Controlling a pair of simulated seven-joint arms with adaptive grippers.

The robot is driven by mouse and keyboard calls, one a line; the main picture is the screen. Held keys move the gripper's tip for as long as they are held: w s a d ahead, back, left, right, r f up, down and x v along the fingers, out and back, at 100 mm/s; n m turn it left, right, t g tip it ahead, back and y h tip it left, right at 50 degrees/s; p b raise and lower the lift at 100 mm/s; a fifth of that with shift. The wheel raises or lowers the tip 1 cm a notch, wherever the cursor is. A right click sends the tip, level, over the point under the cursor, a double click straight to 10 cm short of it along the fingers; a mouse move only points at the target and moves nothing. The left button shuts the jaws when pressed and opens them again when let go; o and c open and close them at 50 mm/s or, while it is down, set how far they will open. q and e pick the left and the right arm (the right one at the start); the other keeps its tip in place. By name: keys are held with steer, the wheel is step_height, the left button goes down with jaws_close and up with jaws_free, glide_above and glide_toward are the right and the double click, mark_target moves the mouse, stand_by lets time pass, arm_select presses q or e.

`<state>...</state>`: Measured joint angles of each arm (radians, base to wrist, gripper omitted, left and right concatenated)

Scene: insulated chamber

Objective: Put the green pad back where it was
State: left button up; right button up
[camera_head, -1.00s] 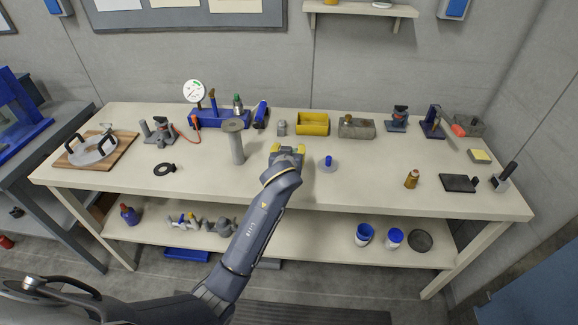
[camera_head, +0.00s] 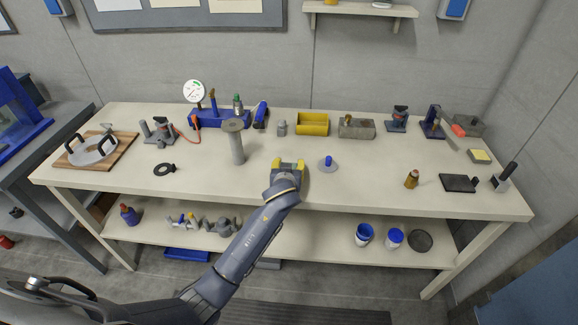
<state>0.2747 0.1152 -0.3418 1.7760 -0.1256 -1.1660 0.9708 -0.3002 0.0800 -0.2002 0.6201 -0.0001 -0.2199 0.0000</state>
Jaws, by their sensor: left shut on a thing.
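My left gripper (camera_head: 288,162) is over the front middle of the workbench (camera_head: 345,188), between the grey flanged post and a small disc with a blue knob. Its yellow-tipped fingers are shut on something. The held thing is hidden by the hand, so I cannot make out its shape or colour. I cannot pick out a green pad anywhere in view. My right gripper is not in view.
The grey post (camera_head: 236,142) stands to the left of the gripper. The blue-knobbed disc (camera_head: 327,165) lies close on its right. A yellow bin (camera_head: 312,124) and a grey box (camera_head: 356,129) stand behind. The bench front between the black ring (camera_head: 164,169) and the post is clear.

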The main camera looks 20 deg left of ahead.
arm_select(q)
steer(key=shift+f, duration=0.1)
steer(key=o, duration=0.9)
steer(key=shift+o, duration=0.2)
steer(key=shift+s+r, duration=0.1)
steer(key=shift+r, duration=0.1)
steer(key=v, duration=1.1)
steer(key=shift+s+d+r, duration=0.15)
steer(key=shift+s, duration=0.2)
